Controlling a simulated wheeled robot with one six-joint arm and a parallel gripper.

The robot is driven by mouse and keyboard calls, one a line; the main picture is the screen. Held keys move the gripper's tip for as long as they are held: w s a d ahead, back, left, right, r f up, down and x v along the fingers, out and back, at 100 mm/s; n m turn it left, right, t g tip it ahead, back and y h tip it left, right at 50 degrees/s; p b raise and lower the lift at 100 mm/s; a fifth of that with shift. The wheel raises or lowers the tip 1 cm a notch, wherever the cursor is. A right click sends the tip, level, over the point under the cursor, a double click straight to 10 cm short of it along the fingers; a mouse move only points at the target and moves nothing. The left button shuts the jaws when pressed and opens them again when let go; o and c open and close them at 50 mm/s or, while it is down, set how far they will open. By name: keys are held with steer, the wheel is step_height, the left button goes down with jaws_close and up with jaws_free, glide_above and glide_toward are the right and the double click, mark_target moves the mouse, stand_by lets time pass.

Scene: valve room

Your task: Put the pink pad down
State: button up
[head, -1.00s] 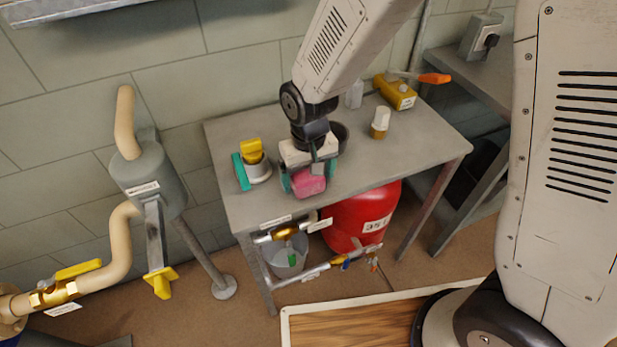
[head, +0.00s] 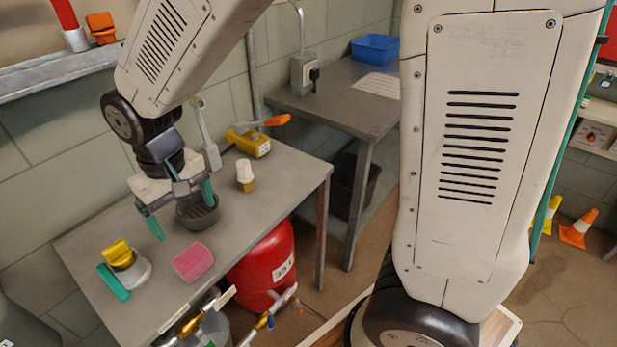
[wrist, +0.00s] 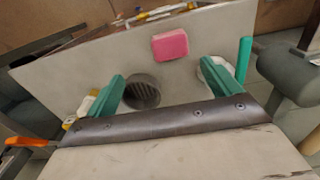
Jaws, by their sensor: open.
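The pink pad (head: 192,262) lies flat on the grey metal table (head: 262,212), near its front edge. It also shows in the wrist view (wrist: 170,45), beyond the fingertips and apart from them. My gripper (head: 182,216) is open and empty, above the table and behind the pad. Its two teal fingers are spread wide in the wrist view (wrist: 163,75), with nothing held between them.
A small white-capped jar (head: 245,175) and a yellow tool (head: 250,143) are further back. A red tank (head: 262,265) stands below.

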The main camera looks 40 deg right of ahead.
steer(key=s+d+r+m, duration=0.1)
steer(key=s+d+r, duration=0.4)
steer(key=s+d, duration=0.4)
steer(key=s+d+r+m+t, duration=0.1)
steer(key=s+d+r+m, duration=0.1)
steer(key=s+d+r, duration=0.4)
steer(key=s+d, duration=0.3)
steer(key=shift+s+d+r, duration=0.2)
steer(key=shift+s+d, duration=0.15)
steer(key=shift+s, duration=0.05)
steer(key=shift+o, duration=0.5)
